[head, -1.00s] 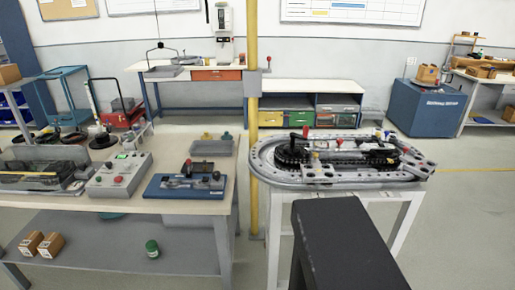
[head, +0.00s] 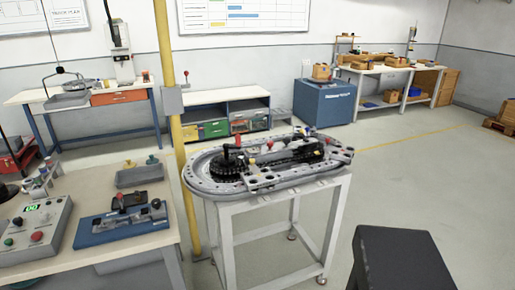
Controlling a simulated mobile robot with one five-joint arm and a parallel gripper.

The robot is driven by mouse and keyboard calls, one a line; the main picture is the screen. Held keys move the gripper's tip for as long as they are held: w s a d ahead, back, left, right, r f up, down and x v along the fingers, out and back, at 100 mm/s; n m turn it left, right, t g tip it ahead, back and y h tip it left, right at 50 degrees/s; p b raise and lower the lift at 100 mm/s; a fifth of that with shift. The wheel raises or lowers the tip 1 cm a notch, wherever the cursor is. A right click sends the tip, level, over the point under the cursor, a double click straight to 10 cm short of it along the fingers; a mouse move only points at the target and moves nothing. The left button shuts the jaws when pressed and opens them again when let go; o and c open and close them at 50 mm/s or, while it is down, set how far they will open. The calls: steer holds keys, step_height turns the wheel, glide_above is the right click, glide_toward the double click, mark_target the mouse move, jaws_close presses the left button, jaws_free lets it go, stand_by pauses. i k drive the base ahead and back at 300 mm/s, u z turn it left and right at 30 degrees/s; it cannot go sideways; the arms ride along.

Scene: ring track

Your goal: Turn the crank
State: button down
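The ring track (head: 205,188) is a grey oval rail on a white-legged stand (head: 228,235) in the middle of the head view. Inside its left end sits a dark round toothed wheel (head: 232,165). A black upright handle (head: 226,153) stands on the wheel and looks like the crank. A red-topped post (head: 237,140) shows right beside it; I cannot tell whether it belongs to the crank. A dark track with small coloured knobs runs to the right end. My gripper is not in view; only a dark part of my own body shows at the lower right.
A yellow pole (head: 174,110) stands just behind left of the stand. A workbench (head: 110,190) at left holds a grey control box (head: 35,232) and a blue fixture (head: 122,222).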

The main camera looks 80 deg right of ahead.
mark_target(226, 162)
steer(key=u, duration=0.35)
steer(key=k, duration=0.4)
steer(key=z, duration=1.05)
